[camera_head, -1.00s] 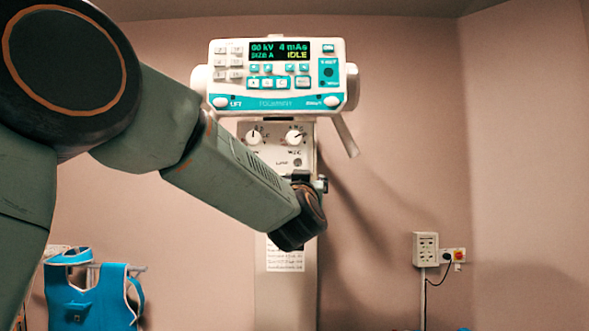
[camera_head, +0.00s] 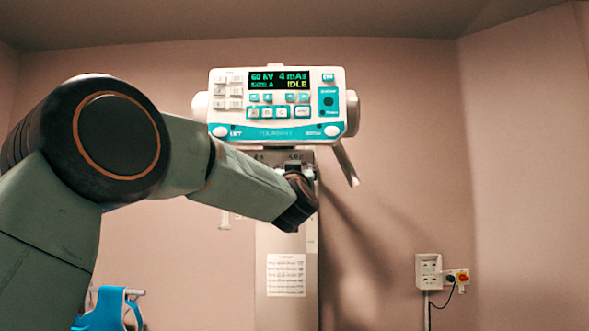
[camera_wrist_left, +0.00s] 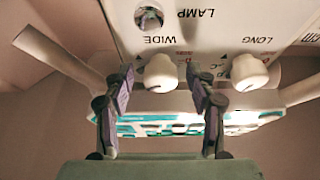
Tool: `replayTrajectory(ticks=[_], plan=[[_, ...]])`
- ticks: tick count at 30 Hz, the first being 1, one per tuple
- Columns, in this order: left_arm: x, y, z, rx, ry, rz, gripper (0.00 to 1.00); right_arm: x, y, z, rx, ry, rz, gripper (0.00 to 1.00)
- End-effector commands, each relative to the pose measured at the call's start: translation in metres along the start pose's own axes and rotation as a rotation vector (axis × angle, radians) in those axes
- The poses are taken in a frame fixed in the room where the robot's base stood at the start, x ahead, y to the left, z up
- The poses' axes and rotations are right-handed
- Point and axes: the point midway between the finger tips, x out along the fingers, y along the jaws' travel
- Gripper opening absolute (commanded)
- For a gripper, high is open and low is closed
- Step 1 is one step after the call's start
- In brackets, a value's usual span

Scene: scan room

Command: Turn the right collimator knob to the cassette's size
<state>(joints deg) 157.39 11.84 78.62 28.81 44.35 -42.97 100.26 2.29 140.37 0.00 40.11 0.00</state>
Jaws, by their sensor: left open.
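The right collimator knob, a white dial marked WIDE (camera_wrist_left: 160,72), shows in the left wrist view, which looks upside down. My left gripper (camera_wrist_left: 161,82) is open, with one finger on each side of this knob; contact cannot be told. The other white knob, marked LONG (camera_wrist_left: 249,72), is outside the fingers to the right. In the head view my left wrist covers the knob panel, so the knobs are hidden there. The console screen (camera_head: 279,80) reads 60 kV, 4 mAs, size A, IDLE. No cassette and no right gripper show.
The lamp button (camera_wrist_left: 149,17) is near the WIDE knob. The console (camera_head: 277,104) stands just above the knob panel, with a slanted handle (camera_head: 346,163) at its right. A label sheet (camera_head: 286,275) is on the column.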

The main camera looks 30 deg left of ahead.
Motion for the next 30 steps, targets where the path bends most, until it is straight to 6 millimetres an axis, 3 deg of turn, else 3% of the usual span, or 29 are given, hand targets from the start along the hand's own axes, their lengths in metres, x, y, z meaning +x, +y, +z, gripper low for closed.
replayTrajectory(ticks=[8,27,30], plan=[[0.0010,-0.0002,0.0002,0.000,0.000,0.000,0.57,0.0000,0.0000,-0.0001,0.000,0.000,0.000,0.00],[0.0008,0.0000,0.0005,0.000,0.000,0.000,0.02,0.0000,0.0000,-0.0001,0.000,0.000,0.000,0.00],[0.0008,0.0000,0.0005,-0.002,-0.001,0.000,0.02,-0.0001,0.0000,-0.0001,0.000,0.000,0.000,0.00]])
